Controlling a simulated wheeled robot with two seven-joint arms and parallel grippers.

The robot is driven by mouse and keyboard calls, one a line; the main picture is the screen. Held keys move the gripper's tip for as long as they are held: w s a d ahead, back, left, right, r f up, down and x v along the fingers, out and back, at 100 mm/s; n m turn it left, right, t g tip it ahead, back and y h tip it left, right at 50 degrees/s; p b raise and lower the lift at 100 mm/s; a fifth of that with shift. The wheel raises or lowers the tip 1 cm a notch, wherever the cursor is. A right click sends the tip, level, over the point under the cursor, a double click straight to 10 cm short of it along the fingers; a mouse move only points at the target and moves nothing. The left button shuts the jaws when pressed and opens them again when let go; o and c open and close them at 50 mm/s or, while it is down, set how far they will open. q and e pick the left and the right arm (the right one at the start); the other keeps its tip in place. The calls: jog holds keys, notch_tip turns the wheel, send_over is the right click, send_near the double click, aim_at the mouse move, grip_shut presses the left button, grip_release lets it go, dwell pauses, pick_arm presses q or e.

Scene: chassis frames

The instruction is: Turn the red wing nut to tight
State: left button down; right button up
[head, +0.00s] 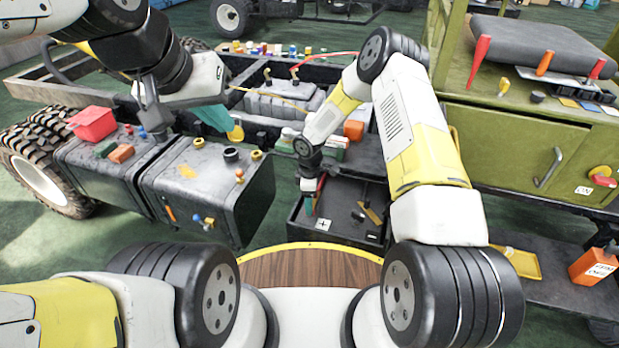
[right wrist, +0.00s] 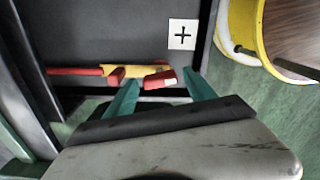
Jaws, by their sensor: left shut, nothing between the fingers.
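The red wing nut (right wrist: 158,80) shows in the right wrist view as two red wings on a yellow piece, joined at left to a red rod. It lies by a white plate with a black plus sign (right wrist: 183,34). My right gripper (right wrist: 160,80) is open, with its teal fingers on either side of the wings; I cannot tell whether they touch. In the head view my right gripper (head: 309,188) reaches down into the dark tray, and the nut is mostly hidden. My left gripper (head: 222,122) is shut and empty above the grey chassis parts.
The plus plate also shows in the head view (head: 323,225) on the dark tray (head: 340,236). Grey boxes (head: 215,190) with knobs and a red container (head: 92,123) stand at left. A green cabinet (head: 510,150) with tools on top stands at right.

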jog(key=c, duration=1.1)
jog(key=shift+c, duration=0.2)
jog(key=m, duration=0.4)
jog(key=shift+m, duration=0.4)
jog(key=m, duration=0.4)
jog(key=shift+m, duration=0.3)
jog(key=m, duration=0.9)
